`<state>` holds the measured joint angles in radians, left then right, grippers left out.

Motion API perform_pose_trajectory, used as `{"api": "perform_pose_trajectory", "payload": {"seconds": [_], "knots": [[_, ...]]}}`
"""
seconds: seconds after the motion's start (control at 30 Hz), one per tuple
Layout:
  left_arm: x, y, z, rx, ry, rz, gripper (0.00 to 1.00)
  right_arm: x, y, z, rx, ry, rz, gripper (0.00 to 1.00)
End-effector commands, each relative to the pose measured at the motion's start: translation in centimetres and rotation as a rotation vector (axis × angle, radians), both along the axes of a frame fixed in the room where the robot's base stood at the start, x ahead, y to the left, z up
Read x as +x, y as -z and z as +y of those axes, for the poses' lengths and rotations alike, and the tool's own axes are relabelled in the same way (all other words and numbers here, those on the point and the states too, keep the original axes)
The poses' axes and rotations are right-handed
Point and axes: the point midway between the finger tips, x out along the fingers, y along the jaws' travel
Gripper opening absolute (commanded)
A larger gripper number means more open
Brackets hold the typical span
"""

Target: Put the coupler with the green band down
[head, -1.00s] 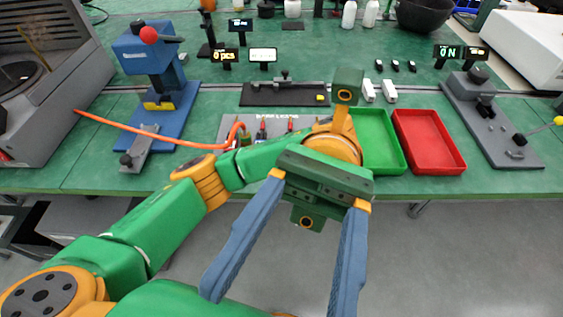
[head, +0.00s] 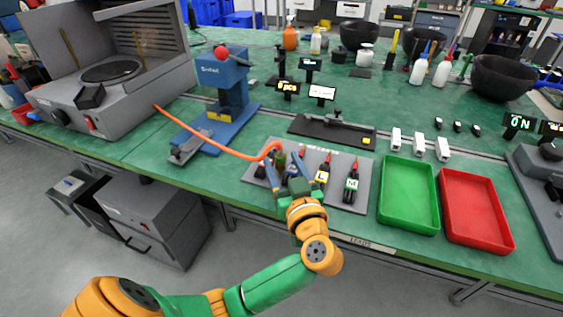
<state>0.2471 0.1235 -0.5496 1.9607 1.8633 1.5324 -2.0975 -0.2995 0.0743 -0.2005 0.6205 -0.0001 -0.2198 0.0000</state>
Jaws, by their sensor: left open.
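My left gripper (head: 285,165) reaches over the grey mat at the front of the bench. Its blue fingers are open and point away from me. A small upright piece with a green part (head: 281,158) stands between or just behind the fingers, by the end of the orange hose. It looks like the green-banded coupler, but its band is too small to be sure. I cannot tell whether a finger touches it. The grey mat (head: 366,168) lies under the fingers and holds several dark leads with coloured parts. My right gripper is out of view.
A green tray (head: 408,195) and a red tray (head: 477,210) stand right of the mat. A black fixture plate (head: 315,128) lies behind it. The orange hose (head: 205,138) arcs in from the left, past a blue press (head: 230,95). Three white blocks (head: 419,145) sit behind the green tray.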

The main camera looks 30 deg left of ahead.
Motion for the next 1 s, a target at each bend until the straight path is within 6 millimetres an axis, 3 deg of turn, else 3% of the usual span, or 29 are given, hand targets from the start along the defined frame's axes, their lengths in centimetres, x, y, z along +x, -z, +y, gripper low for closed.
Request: {"api": "perform_pose_trajectory", "payload": {"seconds": [0.17,0.27,0.4,0.43,0.77,0.87,1.0], "knots": [[0.1,0.0,0.1,-0.001,0.000,-0.001,0.64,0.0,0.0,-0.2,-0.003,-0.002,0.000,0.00],[0.1,0.0,0.1,-0.001,0.000,-0.001,0.42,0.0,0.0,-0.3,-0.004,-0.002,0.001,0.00],[0.0,0.0,0.1,0.000,0.000,-0.001,0.04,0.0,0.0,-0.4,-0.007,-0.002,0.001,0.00],[0.0,0.0,0.1,0.000,0.000,-0.001,0.00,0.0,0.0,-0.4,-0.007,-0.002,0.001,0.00],[0.0,-0.2,0.0,-0.001,0.000,-0.002,0.00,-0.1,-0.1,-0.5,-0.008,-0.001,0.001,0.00],[0.0,-1.2,0.0,-0.002,-0.001,-0.004,0.00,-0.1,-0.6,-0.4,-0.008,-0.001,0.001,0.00],[-0.1,-4.1,0.0,-0.004,-0.001,-0.007,0.00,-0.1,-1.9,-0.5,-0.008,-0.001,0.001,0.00]]}}
